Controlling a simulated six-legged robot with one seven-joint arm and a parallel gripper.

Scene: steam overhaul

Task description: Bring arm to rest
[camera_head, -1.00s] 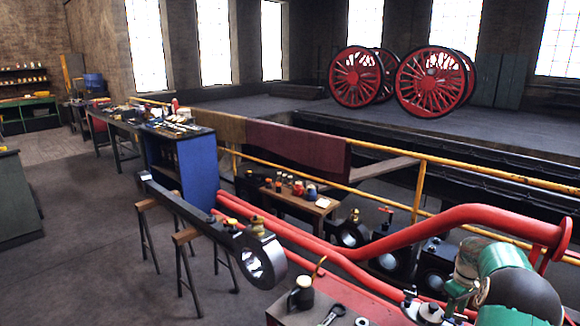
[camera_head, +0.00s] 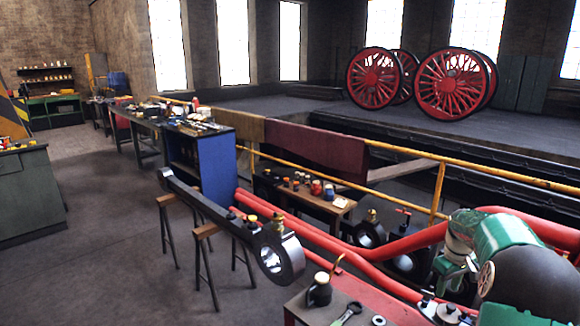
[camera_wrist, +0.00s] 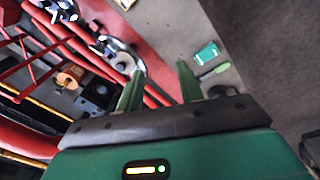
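My gripper (camera_wrist: 160,88) shows in the wrist view with its two green fingers spread apart. Nothing shows between the fingertips, so it is open and empty. Red pipes and a bright metal ring part lie beyond the left finger, and a grey surface lies beyond the right one. In the head view my green and black arm (camera_head: 500,245) is folded at the lower right, in front of the red pipes (camera_head: 330,250). The fingers cannot be made out in that view.
A dark connecting rod (camera_head: 212,210) lies across wooden trestles (camera_head: 205,232). A small bench (camera_head: 352,306) with an oil can (camera_head: 320,290) and spanner stands near front centre. A yellow rail (camera_head: 400,150) runs behind the pipes. A teal item (camera_wrist: 207,53) shows in the wrist view. Open floor lies left.

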